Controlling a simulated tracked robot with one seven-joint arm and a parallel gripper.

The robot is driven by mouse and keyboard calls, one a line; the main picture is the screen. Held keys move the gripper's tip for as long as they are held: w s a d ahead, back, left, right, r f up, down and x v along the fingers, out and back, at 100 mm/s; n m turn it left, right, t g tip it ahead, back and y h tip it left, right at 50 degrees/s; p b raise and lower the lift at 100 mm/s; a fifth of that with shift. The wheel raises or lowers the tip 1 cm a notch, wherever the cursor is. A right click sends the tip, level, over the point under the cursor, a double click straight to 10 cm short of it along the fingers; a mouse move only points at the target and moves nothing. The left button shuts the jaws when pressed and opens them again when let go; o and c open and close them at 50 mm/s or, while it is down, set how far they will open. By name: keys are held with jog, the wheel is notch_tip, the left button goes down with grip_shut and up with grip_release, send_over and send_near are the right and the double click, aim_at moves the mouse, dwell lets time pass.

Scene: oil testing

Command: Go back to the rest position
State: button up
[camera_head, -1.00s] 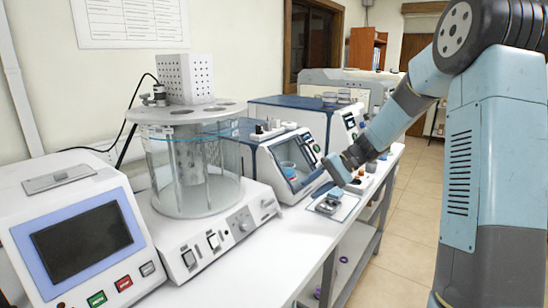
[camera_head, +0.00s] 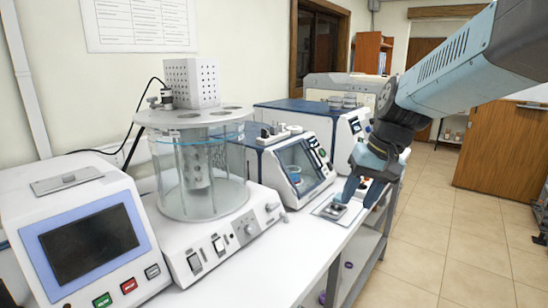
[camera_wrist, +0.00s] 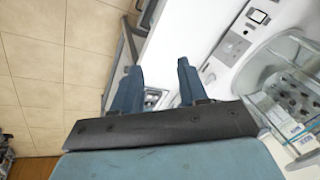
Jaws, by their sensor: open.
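My gripper (camera_head: 362,184) is at the right front edge of the white bench (camera_head: 318,251) in the head view, with its fingers pointing down. I cannot tell how high the fingertips are above the bench. My arm reaches in from the upper right.
A glass bath (camera_head: 203,175) with a perforated box stands left of centre; its glass also shows in the wrist view (camera_wrist: 290,85). A screen instrument (camera_head: 88,247) is at the front left. Blue-white analysers (camera_head: 297,165) stand behind. The tiled floor (camera_head: 440,240) to the right is clear.

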jog(key=s+d+r+t+h, duration=0.2)
jog(key=s+d, duration=0.3)
jog(key=s, duration=0.5)
jog(key=shift+s+d+r+t+h, duration=0.25)
jog(key=shift+t+h, duration=0.25)
jog(key=shift+t, duration=0.4)
jog(key=shift+a, duration=0.1)
